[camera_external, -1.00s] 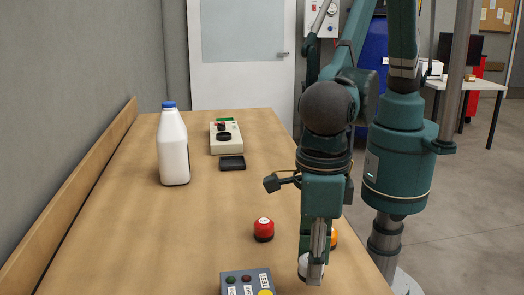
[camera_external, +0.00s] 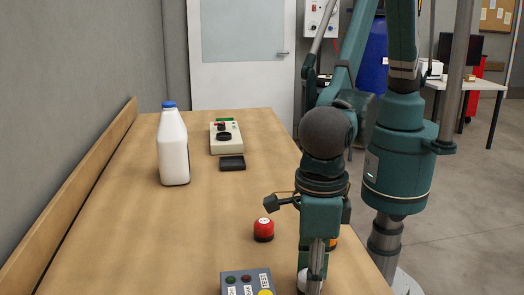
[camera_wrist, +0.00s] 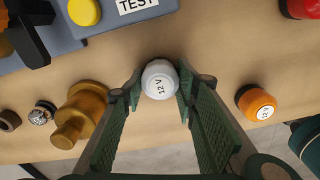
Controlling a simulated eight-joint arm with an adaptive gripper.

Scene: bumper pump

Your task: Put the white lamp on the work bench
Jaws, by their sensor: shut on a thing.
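The white lamp (camera_wrist: 159,78), a round cap marked 12 V, sits between the fingertips of my gripper (camera_wrist: 159,88) in the wrist view. The green fingers are shut on its sides. In the external view my gripper (camera_external: 314,280) points down over the near right part of the wooden work bench (camera_external: 120,245). A bit of the white lamp (camera_external: 302,283) shows beside the fingers, and the rest is hidden. I cannot tell whether its underside touches the bench.
A grey control box (camera_external: 246,282) with a TEST label is left of my gripper. A red lamp (camera_external: 263,230) and an orange lamp (camera_wrist: 257,104) stand nearby. Brass fittings (camera_wrist: 80,112) lie at left in the wrist view. A white bottle (camera_external: 173,148) stands farther back. The bench's middle left is clear.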

